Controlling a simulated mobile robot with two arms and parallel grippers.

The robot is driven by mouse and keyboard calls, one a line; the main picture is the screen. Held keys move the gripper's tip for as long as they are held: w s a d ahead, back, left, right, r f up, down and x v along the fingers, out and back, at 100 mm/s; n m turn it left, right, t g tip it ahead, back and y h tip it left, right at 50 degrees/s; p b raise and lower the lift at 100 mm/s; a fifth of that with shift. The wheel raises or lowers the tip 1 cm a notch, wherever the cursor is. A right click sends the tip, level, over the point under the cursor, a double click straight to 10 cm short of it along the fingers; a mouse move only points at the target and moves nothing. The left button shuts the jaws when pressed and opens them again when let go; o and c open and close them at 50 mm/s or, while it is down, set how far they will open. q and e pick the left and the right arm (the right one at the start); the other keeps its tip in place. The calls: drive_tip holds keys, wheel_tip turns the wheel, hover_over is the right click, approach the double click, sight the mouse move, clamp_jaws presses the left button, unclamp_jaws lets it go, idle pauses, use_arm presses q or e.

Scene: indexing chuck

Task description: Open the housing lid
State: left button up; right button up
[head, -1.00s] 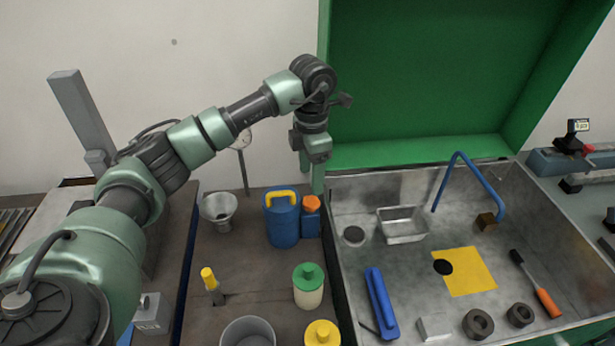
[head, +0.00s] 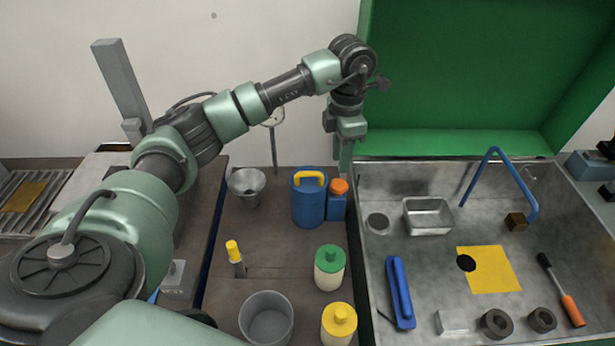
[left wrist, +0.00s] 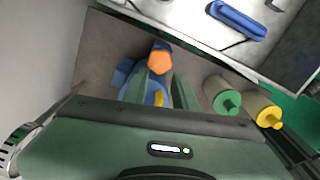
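The green housing lid (head: 460,70) stands raised, upright behind the grey metal housing tub (head: 400,172), whose inside is exposed. My left gripper (head: 345,155) hangs fingers down in front of the lid's left edge, above the back of the bench, close to the tub's left back corner. I cannot tell whether it touches the lid. In the left wrist view the two green fingers (left wrist: 162,92) are apart with nothing gripped; a blue can and an orange cap show beyond them. The right gripper is not in view.
On the bench are a blue can (head: 310,203), a blue bottle with orange cap (head: 338,200), a funnel (head: 246,187), a green-lidded jar (head: 329,268) and a yellow-lidded jar (head: 338,325). The tub holds a metal tray (head: 428,217), blue handle (head: 400,293), yellow sheet (head: 490,270) and several small parts.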

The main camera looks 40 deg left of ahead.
sight(306, 192)
use_arm(q)
drive_tip(key=shift+s+r+n, duration=0.2)
drive_tip(key=shift+s+n, duration=0.15)
drive_tip(key=shift+n, duration=0.15)
clamp_jaws()
drive_tip(key=s+r+n+t+y+b, duration=0.2)
drive_tip(key=s+r+n+b, duration=0.15)
drive_tip(key=s+n, duration=0.95)
drive_tip(key=shift+n, duration=0.6)
drive_tip(key=w+a+f+p, duration=0.1)
drive_tip(key=f, duration=0.1)
drive_tip(key=w+a+f+p, duration=0.1)
drive_tip(key=w+f, duration=0.1)
drive_tip(key=w+a+f+p, duration=0.1)
drive_tip(key=f, duration=0.1)
drive_tip(key=shift+w+f+p, duration=0.3)
drive_tip(key=shift+f, duration=0.05)
drive_tip(key=shift+w+a+r, duration=0.15)
drive_tip(key=shift+w+a, duration=0.15)
drive_tip(key=shift+w, duration=0.15)
drive_tip(key=shift+a, duration=0.1)
